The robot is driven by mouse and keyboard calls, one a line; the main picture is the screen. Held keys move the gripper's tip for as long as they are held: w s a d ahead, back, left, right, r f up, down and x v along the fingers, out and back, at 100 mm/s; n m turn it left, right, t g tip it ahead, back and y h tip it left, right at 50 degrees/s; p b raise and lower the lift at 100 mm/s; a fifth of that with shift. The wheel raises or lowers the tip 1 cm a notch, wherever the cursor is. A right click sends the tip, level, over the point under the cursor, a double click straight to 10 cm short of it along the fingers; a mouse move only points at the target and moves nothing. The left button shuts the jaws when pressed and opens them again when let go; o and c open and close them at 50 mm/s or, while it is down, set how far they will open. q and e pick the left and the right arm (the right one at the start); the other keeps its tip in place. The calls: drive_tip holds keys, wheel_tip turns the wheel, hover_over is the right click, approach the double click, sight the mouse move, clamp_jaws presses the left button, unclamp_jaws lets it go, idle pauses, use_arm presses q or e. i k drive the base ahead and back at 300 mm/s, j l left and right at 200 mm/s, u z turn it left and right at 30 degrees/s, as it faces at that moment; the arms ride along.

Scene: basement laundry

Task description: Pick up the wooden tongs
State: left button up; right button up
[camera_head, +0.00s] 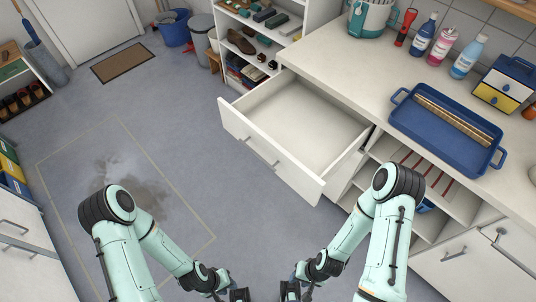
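The long wooden tongs (455,119) lie in a blue tray (405,122) on the white counter at the right, slanting across the tray. Nothing covers them. My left gripper (239,295) and my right gripper (290,291) are close together at the bottom edge of the view, low and well away from the tray. Both are partly cut off by the frame, so I cannot see whether their fingers are open or shut. I see nothing held in either one.
An open, empty white drawer (256,146) juts from the counter (348,68) between my arms and the shelf of shoes. Bottles (422,38), a red torch (405,27) and a small drawer box (503,84) stand behind the tray.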

sight(478, 136)
drive_tip(key=z, duration=1.75)
drive_tip(key=i+l, duration=0.15)
drive_tip(key=l, duration=0.25)
drive_tip(key=i+l, duration=0.15)
drive_tip(key=l, duration=0.2)
drive_tip(key=i+l+u, duration=0.15)
drive_tip(key=l+u, duration=0.15)
drive_tip(key=l, duration=0.15)
drive_tip(key=l+u, duration=0.25)
drive_tip(key=l, duration=0.15)
drive_tip(key=i, duration=0.05)
